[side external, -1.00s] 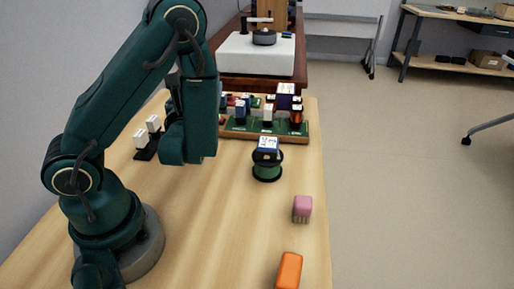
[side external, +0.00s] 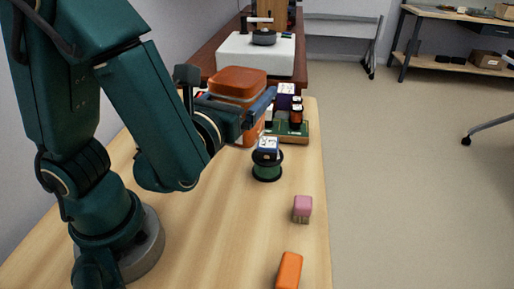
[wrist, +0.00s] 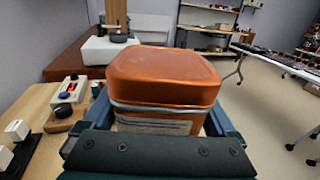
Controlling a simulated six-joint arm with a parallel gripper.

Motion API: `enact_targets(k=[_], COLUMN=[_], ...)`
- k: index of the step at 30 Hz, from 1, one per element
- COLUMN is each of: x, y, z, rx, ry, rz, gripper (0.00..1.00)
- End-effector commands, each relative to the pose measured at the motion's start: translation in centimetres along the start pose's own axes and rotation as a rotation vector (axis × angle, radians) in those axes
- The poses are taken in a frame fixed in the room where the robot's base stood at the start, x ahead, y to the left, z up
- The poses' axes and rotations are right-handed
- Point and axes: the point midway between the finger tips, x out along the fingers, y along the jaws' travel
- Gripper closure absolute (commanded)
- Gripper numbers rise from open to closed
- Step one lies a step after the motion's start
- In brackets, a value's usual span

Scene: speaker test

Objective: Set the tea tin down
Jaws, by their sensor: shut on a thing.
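The tea tin is an orange-copper box with rounded corners and a lid (side external: 240,80). In the side external view it is upright behind my wrist, in front of the component board. My gripper (side external: 236,100) is shut on it, with a finger along each side. The wrist view shows the tin (wrist: 165,75) large and level between the fingers, with a grey band under the lid. My gripper and wrist hide much of its lower part, so I cannot tell whether its base touches the table.
A dark green spool with a white-and-blue block on top (side external: 267,165) stands just right of the tin. A pink block (side external: 302,208) and an orange block (side external: 289,270) lie nearer. The green component board (side external: 296,132) is partly hidden by the tin. The table's front middle (side external: 225,225) is clear.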

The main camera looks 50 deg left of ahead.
Motion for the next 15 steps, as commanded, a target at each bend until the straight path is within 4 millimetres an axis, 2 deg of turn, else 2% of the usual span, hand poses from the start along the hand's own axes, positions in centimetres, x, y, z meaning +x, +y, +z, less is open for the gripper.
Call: enact_targets(k=[5, 8, 11, 15], x=[0.1, -0.3, -1.7, -5.0], y=[2.3, 4.7, 7.2, 9.7], z=[-0.7, -1.5, -2.7, -4.6], rx=[0.001, 0.003, 0.004, 0.004], ry=[-0.001, 0.000, -0.001, -0.002], rz=[0.173, 0.371, 0.613, 0.956], gripper=[0.80, 0.80, 0.80, 0.80])
